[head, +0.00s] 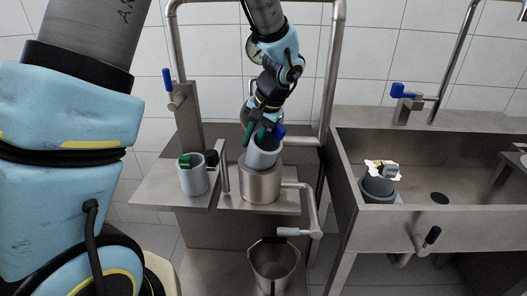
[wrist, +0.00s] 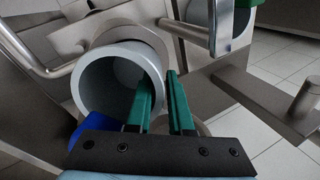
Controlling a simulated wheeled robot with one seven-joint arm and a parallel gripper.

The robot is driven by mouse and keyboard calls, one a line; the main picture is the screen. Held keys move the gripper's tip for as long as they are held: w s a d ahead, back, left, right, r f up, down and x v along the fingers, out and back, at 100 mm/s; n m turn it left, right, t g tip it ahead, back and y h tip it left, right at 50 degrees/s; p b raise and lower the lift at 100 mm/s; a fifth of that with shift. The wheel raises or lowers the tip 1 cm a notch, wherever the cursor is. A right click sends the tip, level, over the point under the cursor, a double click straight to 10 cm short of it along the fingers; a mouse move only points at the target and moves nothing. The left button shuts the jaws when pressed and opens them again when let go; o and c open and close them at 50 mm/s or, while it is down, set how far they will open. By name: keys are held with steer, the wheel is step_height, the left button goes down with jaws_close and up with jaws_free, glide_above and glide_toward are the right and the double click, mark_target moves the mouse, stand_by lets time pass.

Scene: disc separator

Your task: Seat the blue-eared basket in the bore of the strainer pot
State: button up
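The blue-eared basket (head: 263,157) is a light grey open cylinder with a blue ear (head: 279,131) at its rim. It is tilted, its lower end at the mouth of the steel strainer pot (head: 260,188); how far it enters the bore is hidden. In the wrist view the basket (wrist: 92,82) shows its open mouth, with the blue ear (wrist: 88,128) at lower left. My gripper (head: 262,135) has its green fingers (wrist: 166,78) on either side of the basket's wall, one inside the mouth and one outside. It appears shut on the wall.
A grey cup with a green ear (head: 192,178) stands left on the steel bench (head: 150,193). A crank-like handle (head: 300,200) is right of the pot. A steel bucket (head: 275,268) stands below. The sink (head: 440,165) at right holds another grey cup (head: 378,188).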

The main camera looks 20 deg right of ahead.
jaws_close()
stand_by(1.0)
